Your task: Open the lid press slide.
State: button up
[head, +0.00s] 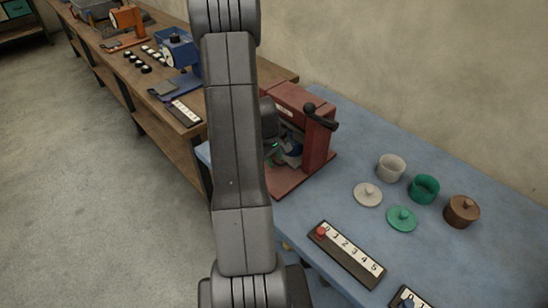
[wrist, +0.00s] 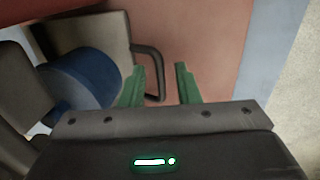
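The lid press (head: 318,145) is a dark red frame with a black lever on top, standing on the blue table. In the wrist view its slide (wrist: 105,35) is a grey-beige plate with a blue round part (wrist: 82,80) on it. A dark loop handle (wrist: 158,65) sticks out from the slide's right edge. My gripper (wrist: 161,75) is open, its two green fingers on either side of the handle's outer bar, with gaps showing. In the head view my gripper (head: 272,150) is at the press opening, partly hidden by my arm.
A numbered strip (head: 346,254) with a red knob lies in front. A wooden bench (head: 160,110) runs behind left.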

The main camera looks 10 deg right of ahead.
grip_shut()
jog(key=s+a+b, duration=0.2)
jog(key=a, duration=0.1)
jog(key=s+a+b, duration=0.2)
jog(key=s+a, duration=0.1)
jog(key=a, duration=0.1)
jog(key=s+a+b, duration=0.2)
jog(key=a, duration=0.2)
jog(key=shift+s+a, duration=0.1)
jog(key=shift+s, duration=0.05)
jog(key=shift+o, duration=0.6)
grip_release()
jog(key=shift+r, duration=0.1)
notch_tip(320, 180, up, 14)
jog(key=s+a, duration=0.1)
jog(key=a, duration=0.1)
jog(key=shift+s+f+p, duration=0.25)
jog(key=shift+p, duration=0.2)
jog(key=shift+f, duration=0.2)
